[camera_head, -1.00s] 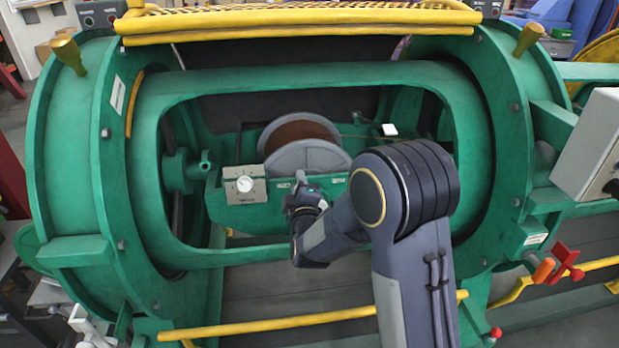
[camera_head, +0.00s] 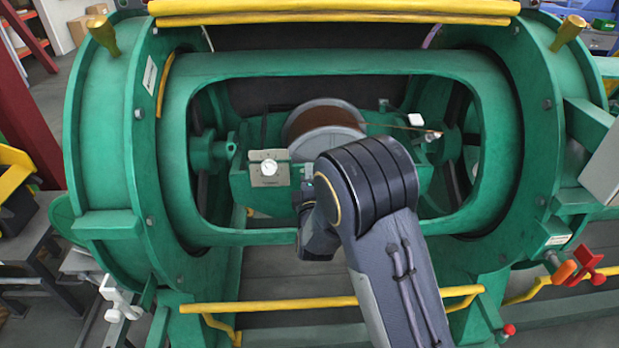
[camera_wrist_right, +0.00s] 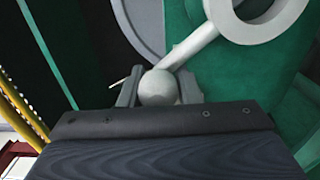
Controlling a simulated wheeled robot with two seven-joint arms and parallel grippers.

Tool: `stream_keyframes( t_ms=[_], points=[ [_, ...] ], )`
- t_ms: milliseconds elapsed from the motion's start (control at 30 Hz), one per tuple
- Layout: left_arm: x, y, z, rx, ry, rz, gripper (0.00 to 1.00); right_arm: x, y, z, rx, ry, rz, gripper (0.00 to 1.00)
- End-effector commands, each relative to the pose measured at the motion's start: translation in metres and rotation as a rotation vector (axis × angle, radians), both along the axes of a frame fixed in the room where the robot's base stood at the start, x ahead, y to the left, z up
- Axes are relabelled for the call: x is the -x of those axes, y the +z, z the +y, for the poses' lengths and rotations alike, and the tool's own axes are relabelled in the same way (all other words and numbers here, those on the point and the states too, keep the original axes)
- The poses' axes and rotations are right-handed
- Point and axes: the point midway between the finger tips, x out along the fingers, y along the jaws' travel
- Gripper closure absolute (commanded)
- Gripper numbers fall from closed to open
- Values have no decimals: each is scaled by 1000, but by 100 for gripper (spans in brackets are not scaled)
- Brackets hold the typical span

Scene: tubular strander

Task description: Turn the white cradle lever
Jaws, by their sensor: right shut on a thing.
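The white cradle lever shows in the right wrist view as a pale rod (camera_wrist_right: 198,42) with a ring at its upper end and a round knob (camera_wrist_right: 158,87) at its lower end. My right gripper (camera_wrist_right: 158,92) is shut on the knob, one finger on each side. In the head view my right arm hides the lever, and the right gripper (camera_head: 306,192) is mostly hidden at the front of the green cradle (camera_head: 245,187). A spool (camera_head: 325,125) sits in the cradle. My left gripper is not in view.
The green drum frame (camera_head: 330,75) surrounds the cradle opening. A yellow guard (camera_head: 335,15) spans the top and a yellow rail (camera_head: 270,304) runs below. A dial plate (camera_head: 268,169) is left of the right gripper. A red handle (camera_head: 585,262) stands at lower right.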

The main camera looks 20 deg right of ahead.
Motion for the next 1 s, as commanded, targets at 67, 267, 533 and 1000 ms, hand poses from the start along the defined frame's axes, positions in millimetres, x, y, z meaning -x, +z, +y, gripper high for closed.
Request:
stream_keyframes(
  t_ms=[67,267,533,1000],
  points=[
    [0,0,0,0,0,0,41,0,1,-5,7,-11,-3,100],
    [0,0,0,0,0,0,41,0,1,-5,5,-10,-2,53],
    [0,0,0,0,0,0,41,0,0,-2,2,-4,-1,50],
    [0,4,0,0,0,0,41,62,0,13,2,-4,0,50]
  ],
)
